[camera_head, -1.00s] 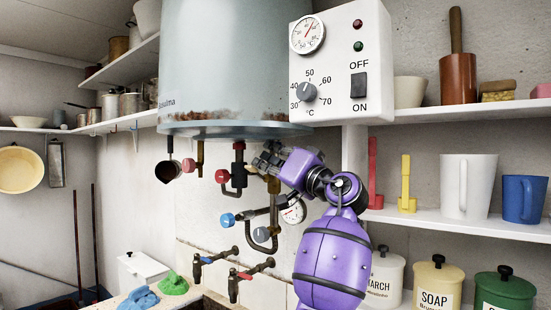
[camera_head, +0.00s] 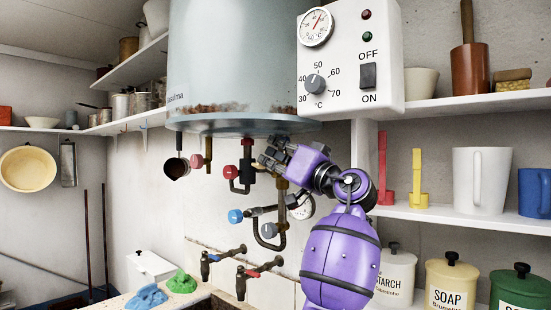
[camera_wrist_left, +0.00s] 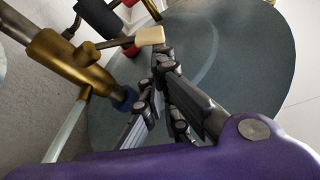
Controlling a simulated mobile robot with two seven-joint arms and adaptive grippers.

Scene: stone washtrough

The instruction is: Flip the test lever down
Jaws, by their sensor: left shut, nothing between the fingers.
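The brass valve body (camera_wrist_left: 65,60) is at the upper left of the left wrist view, under the boiler. A short lever with a cream tip (camera_wrist_left: 148,37) sticks out from it to the right, close above my fingertips. I take this to be the test lever; whether the fingers touch it I cannot tell. In the head view my gripper largely hides it. My left gripper (camera_head: 270,157) is shut and empty, just below the boiler's underside; its fingers also show in the left wrist view (camera_wrist_left: 163,62). My right gripper is not in view.
The boiler (camera_head: 243,70) hangs directly above my gripper, with pipes and red (camera_head: 230,172) and blue (camera_head: 235,216) valve knobs to the left. A control box (camera_head: 350,60) is at upper right. Shelves with mugs and a red upright object (camera_head: 383,165) stand right of my arm.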

